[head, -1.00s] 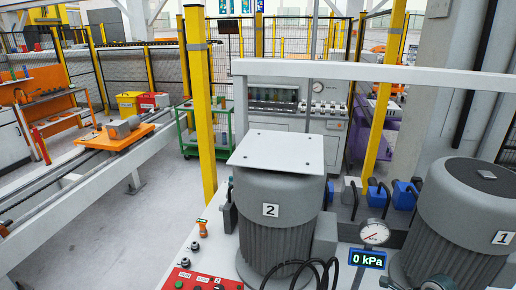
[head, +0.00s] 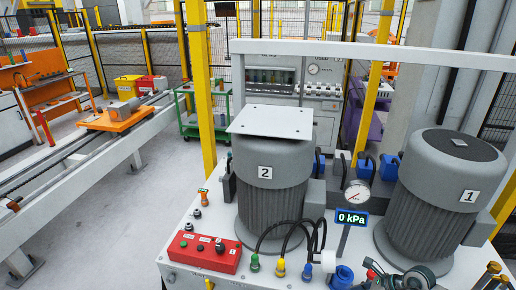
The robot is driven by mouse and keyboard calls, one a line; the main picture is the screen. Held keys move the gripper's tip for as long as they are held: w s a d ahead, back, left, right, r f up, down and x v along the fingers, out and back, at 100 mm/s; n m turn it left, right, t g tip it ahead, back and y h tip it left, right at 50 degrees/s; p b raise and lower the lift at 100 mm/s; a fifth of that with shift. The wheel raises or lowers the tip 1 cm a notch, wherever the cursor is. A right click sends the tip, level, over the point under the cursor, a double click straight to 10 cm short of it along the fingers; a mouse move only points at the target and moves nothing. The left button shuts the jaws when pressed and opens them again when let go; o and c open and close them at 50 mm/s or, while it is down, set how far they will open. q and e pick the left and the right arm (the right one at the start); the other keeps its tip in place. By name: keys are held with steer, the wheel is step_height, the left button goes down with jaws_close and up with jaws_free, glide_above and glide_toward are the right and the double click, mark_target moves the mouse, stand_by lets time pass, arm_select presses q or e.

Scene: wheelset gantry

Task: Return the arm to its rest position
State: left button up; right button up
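No gripper and no part of either arm shows in the head view. In front of me stands a white hydraulic bench (head: 205,239) with two grey motors. The motor marked 2 (head: 270,195) has a flat light plate on its top. The motor marked 1 (head: 444,195) stands to its right. A round gauge (head: 357,193) sits between them above a display (head: 352,218) that reads 0 kPa. A red control box (head: 204,252) with buttons is at the bench's front left.
A white frame bar (head: 330,49) and a yellow post (head: 198,85) rise around the bench. A rail track (head: 85,150) with an orange carriage (head: 118,118) runs on the left. A green cart (head: 200,110) stands behind. Grey floor between track and bench is clear.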

steer(key=w+a+r+m+t+y, duration=0.2)
steer(key=a+r+m+t+y, duration=0.5)
steer(key=a+m+t, duration=0.6)
steer(key=s+d+f+m+g+h, duration=0.2)
steer(key=s+d+f+m+h, duration=0.15)
steer(key=f+m+h, duration=0.6)
steer(key=s+d+f+m+g+h, duration=0.1)
steer(key=s+d+f+m+h, duration=0.45)
steer(key=m, duration=0.95)
steer(key=s+a+f+m+g+y, duration=0.1)
steer(key=s+a+f+m+g, duration=0.2)
steer(key=s+a+f+g, duration=0.4)
steer(key=s+a+f+m+g+y, duration=0.1)
steer(key=s+a+f+m+g, duration=0.25)
steer(key=s, duration=0.65)
step_height(320, 180, down, 26)
steer(key=s+g, duration=0.2)
steer(key=s+d+f, duration=0.2)
steer(key=s+f, duration=0.5)
steer(key=s, duration=0.1)
steer(key=s+d+f, duration=0.1)
steer(key=s+f, duration=0.7)
steer(key=s, duration=0.1)
steer(key=shift+d+f+n+g+h, duration=0.2)
steer(key=shift+d+n+g+h, duration=0.1)
steer(key=shift+d+n+g, duration=0.1)
